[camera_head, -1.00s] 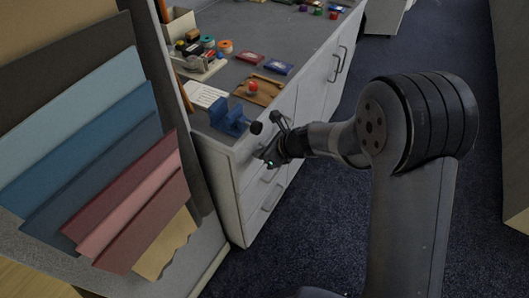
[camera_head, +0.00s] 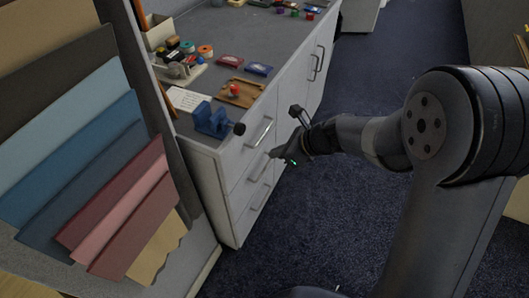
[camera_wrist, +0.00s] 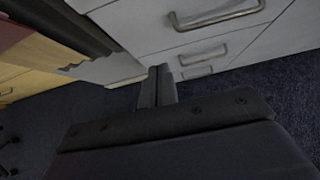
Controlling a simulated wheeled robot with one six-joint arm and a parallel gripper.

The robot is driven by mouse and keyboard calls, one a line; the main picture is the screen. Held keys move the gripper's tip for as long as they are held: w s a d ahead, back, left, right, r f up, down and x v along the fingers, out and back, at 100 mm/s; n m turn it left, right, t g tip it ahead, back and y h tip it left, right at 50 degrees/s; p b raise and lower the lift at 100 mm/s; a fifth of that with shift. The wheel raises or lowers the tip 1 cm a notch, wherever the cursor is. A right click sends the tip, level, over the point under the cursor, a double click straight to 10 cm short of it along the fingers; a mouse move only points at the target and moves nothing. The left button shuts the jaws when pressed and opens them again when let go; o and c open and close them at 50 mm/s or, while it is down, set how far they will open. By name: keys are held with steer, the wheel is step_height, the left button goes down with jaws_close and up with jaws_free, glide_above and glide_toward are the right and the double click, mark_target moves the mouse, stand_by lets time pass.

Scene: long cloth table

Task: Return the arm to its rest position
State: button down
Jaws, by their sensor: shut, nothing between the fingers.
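My gripper (camera_head: 283,156) is at the end of my arm in the head view, in front of the grey cabinet's drawers and apart from the tabletop. In the wrist view my gripper (camera_wrist: 158,72) has its two fingers together with nothing between them. My arm reaches in from the right side of the head view, bent at a large dark joint, with its forearm pointing left.
The drawer cabinet (camera_head: 232,180) has protruding handles close to my gripper. On its top are a blue vise (camera_head: 211,121), a wooden tray (camera_head: 240,93) with a red ball, and tape rolls. Fabric samples (camera_head: 110,200) hang at left. Carpet (camera_head: 300,235) is clear below.

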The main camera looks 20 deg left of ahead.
steer(key=shift+d+r, duration=0.45)
steer(key=shift+d, duration=0.1)
steer(key=b, duration=0.2)
glide_toward(239, 156)
steer(key=d+f+x, duration=0.1)
steer(key=x, duration=0.4)
steer(key=shift+a+r, duration=0.2)
steer(key=shift+a, duration=0.5)
